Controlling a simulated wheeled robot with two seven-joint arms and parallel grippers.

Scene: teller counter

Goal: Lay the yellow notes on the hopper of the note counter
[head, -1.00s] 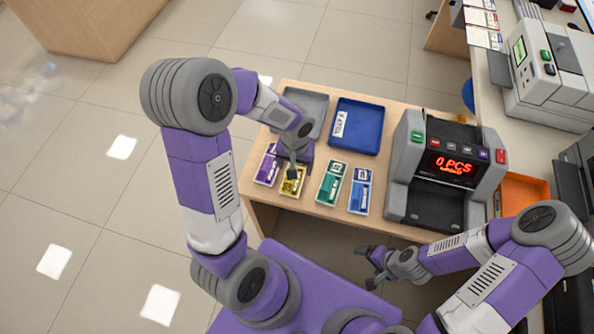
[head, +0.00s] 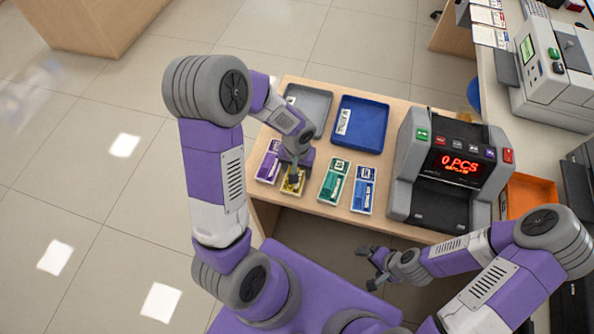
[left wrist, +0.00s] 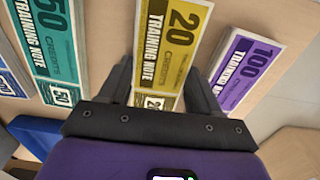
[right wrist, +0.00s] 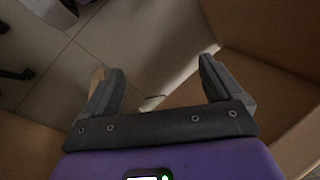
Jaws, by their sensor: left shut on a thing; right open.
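The yellow notes (head: 291,186) lie on the counter at the left, between the purple and the green notes. In the left wrist view the yellow stack (left wrist: 172,45), marked 20, runs between the fingers of my left gripper (left wrist: 160,85). My right gripper (head: 371,265) is open and empty in front of the counter's edge.
Purple notes (head: 268,167), green notes (head: 334,183) and blue notes (head: 363,190) lie beside the yellow ones. Behind them are a grey tray (head: 318,103) and a blue tray (head: 362,125). An orange tray (head: 530,190) lies right of the note counter.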

